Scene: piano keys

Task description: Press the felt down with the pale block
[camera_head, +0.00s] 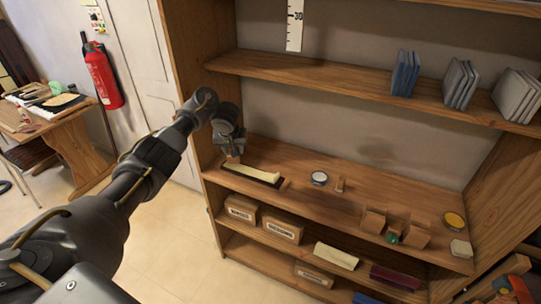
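My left gripper (233,156) points down over the left end of a long pale bar (257,173). The bar lies on a dark strip (275,183) on the shelf's middle board. A small brownish patch shows at the fingertips; whether it is something held, and whether the fingers touch the bar, is too small to tell. A pale block (461,248) sits at the board's front right corner, apart from the gripper. I cannot clearly make out the felt. My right gripper is out of view.
A round tin (319,178) and a small upright wooden piece (340,185) stand right of the bar. Wooden blocks (374,220), a small green item (393,237) and a yellow-topped tin (454,221) lie farther right. The upper board (330,80) overhangs.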

